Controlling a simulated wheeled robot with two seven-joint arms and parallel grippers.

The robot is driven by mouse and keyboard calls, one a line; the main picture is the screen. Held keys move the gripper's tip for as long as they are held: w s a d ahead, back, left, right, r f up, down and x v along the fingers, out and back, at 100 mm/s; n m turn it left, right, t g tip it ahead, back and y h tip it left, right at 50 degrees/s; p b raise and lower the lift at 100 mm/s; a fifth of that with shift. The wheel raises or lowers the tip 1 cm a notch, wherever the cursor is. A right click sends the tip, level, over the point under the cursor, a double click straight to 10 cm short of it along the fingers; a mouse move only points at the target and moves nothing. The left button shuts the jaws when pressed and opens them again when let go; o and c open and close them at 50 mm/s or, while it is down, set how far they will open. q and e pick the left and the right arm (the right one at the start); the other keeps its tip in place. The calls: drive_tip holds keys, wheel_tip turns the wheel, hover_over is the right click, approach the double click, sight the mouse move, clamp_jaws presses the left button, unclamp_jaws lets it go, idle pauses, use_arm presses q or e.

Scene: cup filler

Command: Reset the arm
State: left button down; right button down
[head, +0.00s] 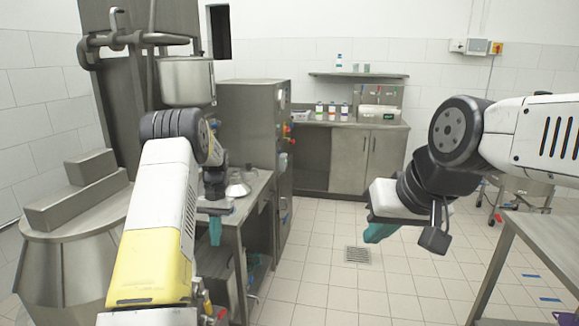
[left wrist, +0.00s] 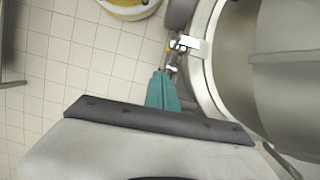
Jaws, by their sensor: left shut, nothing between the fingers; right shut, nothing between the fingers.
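My left gripper (head: 215,231) hangs at the end of the left arm in the head view, with teal fingers pointing down in front of the steel side table. Its teal fingers (left wrist: 163,90) also show in the left wrist view, together and empty, with tiled floor and a round steel vessel beyond. My right gripper (head: 380,232) is at the right of the head view, with its teal fingers low and to the left, over open floor. It is shut and holds nothing.
A large steel vessel (head: 65,265) stands at the left, and a steel side table (head: 245,195) is near my left gripper. A steel table (head: 545,240) is at the right. The tiled floor between, with a drain (head: 357,255), is clear. Cabinets (head: 365,160) line the back.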

use_arm(q)
drive_tip(key=s+d+r+t, duration=0.1)
drive_tip(key=s+d+r, duration=0.1)
drive_tip(key=s+r, duration=0.35)
drive_tip(key=s+d+r+t+h, duration=0.1)
drive_tip(key=s+r+t, duration=0.1)
drive_tip(key=r, duration=0.6)
drive_tip(key=s+d+r+t, duration=0.1)
drive_tip(key=s+d+r, duration=0.1)
drive_tip(key=s+r, duration=0.35)
drive_tip(key=s+d+r+t, duration=0.2)
drive_tip(key=s, duration=0.7)
drive_tip(key=s+d+r+n+t+h, duration=0.1)
drive_tip(key=s+d+r+t, duration=0.2)
drive_tip(key=s, duration=0.6)
drive_tip(key=shift+s+d+r, duration=0.15)
drive_tip(key=shift+s+r, duration=0.15)
drive_tip(key=shift+s, duration=0.05)
